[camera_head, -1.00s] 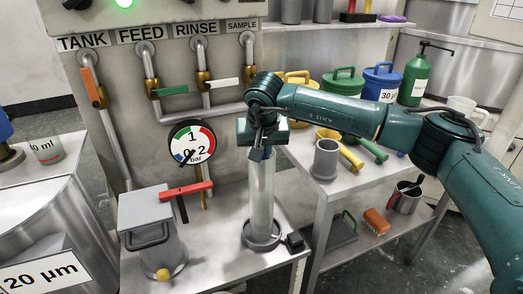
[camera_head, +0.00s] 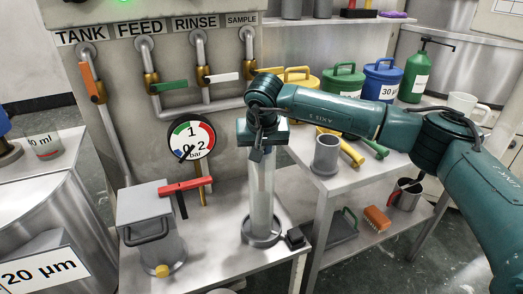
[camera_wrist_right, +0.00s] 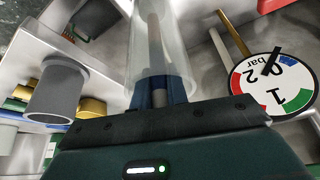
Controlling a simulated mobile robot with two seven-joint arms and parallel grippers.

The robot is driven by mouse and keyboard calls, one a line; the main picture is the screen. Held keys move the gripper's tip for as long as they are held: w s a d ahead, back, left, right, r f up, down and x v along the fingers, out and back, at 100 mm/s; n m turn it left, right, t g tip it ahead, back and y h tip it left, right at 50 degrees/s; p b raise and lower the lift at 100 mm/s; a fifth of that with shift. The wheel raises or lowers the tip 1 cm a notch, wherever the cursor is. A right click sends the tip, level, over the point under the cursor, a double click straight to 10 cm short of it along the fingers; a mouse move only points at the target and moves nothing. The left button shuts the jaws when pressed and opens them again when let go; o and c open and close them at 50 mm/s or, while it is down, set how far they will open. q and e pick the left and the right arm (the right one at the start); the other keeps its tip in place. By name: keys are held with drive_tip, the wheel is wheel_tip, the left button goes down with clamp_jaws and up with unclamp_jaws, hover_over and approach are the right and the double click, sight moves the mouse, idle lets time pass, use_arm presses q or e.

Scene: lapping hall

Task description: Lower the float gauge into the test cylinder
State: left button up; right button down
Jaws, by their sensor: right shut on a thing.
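The clear test cylinder (camera_head: 261,200) stands upright on a dark round foot on the steel bench. My right gripper (camera_head: 257,154) points down right over its mouth. In the right wrist view the gripper (camera_wrist_right: 163,93) is shut on the thin grey stem of the float gauge (camera_wrist_right: 157,97). The stem runs down inside the clear wall of the cylinder (camera_wrist_right: 172,50). The gauge's lower end is hard to make out through the wall. My left gripper is not in view.
A round pressure dial (camera_head: 191,138) is behind. A grey cup (camera_head: 327,155) and coloured lidded pots stand on the right table.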

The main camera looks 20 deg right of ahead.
drive_tip(key=shift+f+b, duration=0.45)
drive_tip(key=shift+f, duration=0.25)
idle(0.4)
